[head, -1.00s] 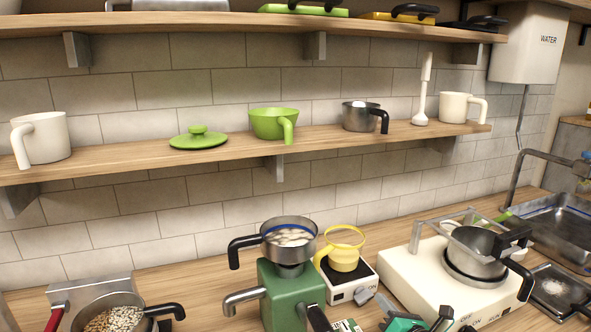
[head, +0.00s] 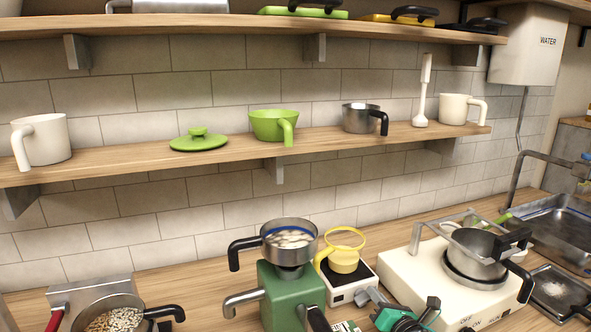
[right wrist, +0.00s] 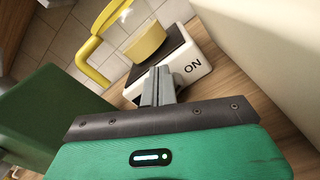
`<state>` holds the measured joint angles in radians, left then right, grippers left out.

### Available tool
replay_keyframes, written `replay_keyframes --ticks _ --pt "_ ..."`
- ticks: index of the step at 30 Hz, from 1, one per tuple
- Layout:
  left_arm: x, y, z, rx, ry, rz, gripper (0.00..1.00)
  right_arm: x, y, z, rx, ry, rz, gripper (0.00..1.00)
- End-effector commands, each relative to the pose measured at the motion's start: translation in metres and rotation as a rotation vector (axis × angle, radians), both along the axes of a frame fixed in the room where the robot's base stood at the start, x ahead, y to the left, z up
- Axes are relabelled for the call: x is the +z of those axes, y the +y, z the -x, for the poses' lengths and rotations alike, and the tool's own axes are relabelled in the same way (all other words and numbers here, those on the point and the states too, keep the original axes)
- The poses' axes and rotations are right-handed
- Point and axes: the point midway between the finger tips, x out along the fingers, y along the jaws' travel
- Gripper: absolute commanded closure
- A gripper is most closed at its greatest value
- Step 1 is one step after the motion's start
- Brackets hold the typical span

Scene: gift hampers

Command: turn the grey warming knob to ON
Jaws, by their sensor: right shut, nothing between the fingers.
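The small white warmer (head: 350,289) stands on the counter with a yellow pot (head: 344,261) on its black top. In the right wrist view the warmer's front (right wrist: 196,72) shows the word ON to the right of my fingers. My right gripper (head: 368,294) is shut and empty, its fingertips at the warmer's front face. In the right wrist view the closed grey fingers (right wrist: 157,80) cover the spot where the knob would show, so I cannot make out the grey knob or whether they touch it. My left gripper is not in view.
A green machine (head: 290,296) with a metal pan (head: 289,238) stands close on the warmer's left. A cream cooker (head: 415,268) with a pot (head: 474,252) stands on its right. The shelf (head: 240,153) above holds cups and a green lid.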

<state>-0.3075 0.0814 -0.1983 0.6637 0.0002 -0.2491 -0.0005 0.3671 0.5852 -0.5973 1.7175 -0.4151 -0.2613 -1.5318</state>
Motion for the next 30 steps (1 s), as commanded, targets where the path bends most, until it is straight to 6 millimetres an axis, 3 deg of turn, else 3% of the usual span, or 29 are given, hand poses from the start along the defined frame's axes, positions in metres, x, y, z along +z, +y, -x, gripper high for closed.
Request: replay_keyframes --ticks 30 --pt "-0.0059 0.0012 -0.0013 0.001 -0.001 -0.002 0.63 -0.0107 0.0032 0.0013 0.001 0.001 0.000 1.00"
